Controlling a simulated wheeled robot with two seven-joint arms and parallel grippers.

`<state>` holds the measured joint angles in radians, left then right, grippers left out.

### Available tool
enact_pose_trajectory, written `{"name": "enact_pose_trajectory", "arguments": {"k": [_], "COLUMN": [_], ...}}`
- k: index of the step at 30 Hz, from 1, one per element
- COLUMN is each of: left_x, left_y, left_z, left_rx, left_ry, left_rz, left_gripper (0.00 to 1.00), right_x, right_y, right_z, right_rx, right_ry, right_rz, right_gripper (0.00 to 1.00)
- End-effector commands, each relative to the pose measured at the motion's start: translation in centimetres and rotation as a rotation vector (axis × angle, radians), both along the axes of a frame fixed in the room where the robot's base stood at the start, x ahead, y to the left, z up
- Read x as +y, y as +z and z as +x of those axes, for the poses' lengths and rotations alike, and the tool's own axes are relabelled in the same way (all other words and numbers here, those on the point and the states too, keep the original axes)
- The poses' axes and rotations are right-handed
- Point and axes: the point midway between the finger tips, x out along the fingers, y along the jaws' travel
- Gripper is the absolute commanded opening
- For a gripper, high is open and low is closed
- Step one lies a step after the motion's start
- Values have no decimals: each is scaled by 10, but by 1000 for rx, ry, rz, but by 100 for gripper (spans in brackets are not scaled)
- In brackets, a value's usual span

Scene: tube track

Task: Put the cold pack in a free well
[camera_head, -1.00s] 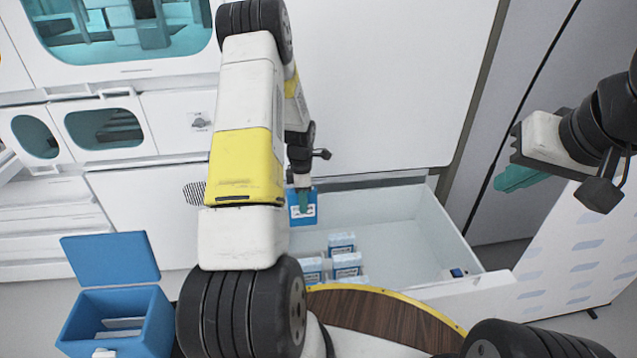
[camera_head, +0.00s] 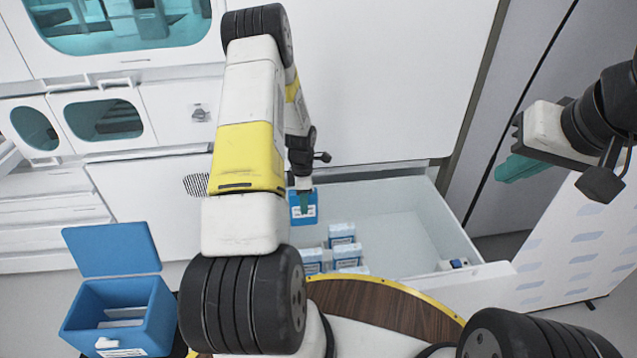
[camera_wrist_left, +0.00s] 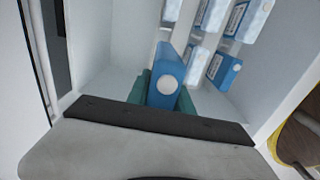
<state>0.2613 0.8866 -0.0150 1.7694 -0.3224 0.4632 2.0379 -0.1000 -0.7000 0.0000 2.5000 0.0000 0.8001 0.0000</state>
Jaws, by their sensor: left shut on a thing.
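A blue cold pack (camera_head: 303,213) with a white label is held upright by my left gripper (camera_head: 303,192) at the left end of the open white drawer. In the left wrist view the pack (camera_wrist_left: 167,80) sits between the teal fingers, its blue edge with a white round spot facing the camera. My left gripper is shut on it. Several other blue and white packs (camera_head: 342,234) stand in the drawer below and to the right of it. The pack's lower clearance is hard to judge. My right gripper (camera_head: 515,168) is away at the right, apart from everything; its finger gap is unclear.
The white drawer (camera_head: 475,245) is open, with bare floor in its middle and right. A small white and blue item (camera_head: 453,264) lies near its right end. An open blue cooler box (camera_head: 150,318) with white pieces inside stands at the lower left.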

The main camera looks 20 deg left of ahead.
Motion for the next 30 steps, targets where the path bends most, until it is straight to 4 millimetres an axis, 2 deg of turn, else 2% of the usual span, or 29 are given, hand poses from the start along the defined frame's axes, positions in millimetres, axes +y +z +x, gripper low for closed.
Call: {"name": "enact_pose_trajectory", "arguments": {"k": [30], "left_x": [-1], "left_y": [-51], "left_z": [0], "left_rx": [0], "left_ry": [0], "left_rz": [0], "left_gripper": [0], "right_x": [0], "right_y": [0], "right_z": [0], "right_rx": [0], "right_ry": [0], "right_rz": [0], "right_gripper": [0]}}
